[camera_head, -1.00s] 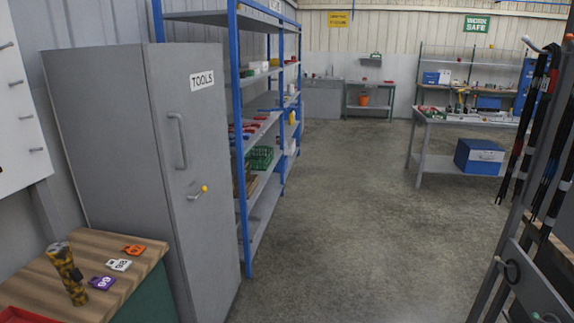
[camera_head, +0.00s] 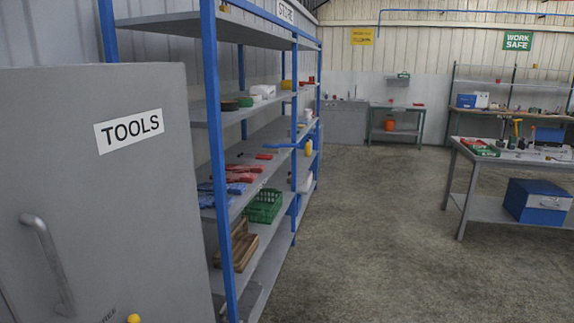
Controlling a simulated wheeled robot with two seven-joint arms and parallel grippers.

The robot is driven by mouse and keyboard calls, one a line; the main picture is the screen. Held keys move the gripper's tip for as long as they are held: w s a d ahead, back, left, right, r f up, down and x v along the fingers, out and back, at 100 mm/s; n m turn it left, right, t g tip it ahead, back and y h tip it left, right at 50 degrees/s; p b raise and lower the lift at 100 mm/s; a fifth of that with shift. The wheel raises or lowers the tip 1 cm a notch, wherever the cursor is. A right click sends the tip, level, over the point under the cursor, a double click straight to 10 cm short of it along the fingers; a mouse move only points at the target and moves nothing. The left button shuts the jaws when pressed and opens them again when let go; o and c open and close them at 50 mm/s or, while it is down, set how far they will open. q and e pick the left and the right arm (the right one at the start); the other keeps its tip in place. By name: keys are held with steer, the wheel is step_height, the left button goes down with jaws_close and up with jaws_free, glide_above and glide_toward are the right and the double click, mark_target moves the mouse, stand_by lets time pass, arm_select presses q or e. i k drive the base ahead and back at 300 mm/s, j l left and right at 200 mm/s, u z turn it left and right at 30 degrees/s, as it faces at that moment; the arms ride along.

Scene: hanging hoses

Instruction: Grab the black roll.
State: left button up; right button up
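A small dark, flat round thing (camera_head: 230,105), which may be the black roll, lies on an upper shelf of the blue-framed rack (camera_head: 213,160). A dark greenish round thing (camera_head: 245,101) lies just behind it. Both are too small to make out clearly. Neither of my grippers is in view.
A grey tools cabinet (camera_head: 110,220) stands close at the left, beside the rack. The rack also holds a green crate (camera_head: 264,206), red pieces (camera_head: 245,172) and blue pieces (camera_head: 228,187). A workbench (camera_head: 480,155) stands at the right. The floor (camera_head: 360,240) between is clear.

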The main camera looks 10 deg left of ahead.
mark_target(226, 106)
steer(key=i+l+u, duration=0.1)
steer(key=i+u, duration=0.3)
steer(key=i+l+u, duration=0.2)
steer(key=i+u, duration=0.2)
steer(key=i+l+u, duration=0.4)
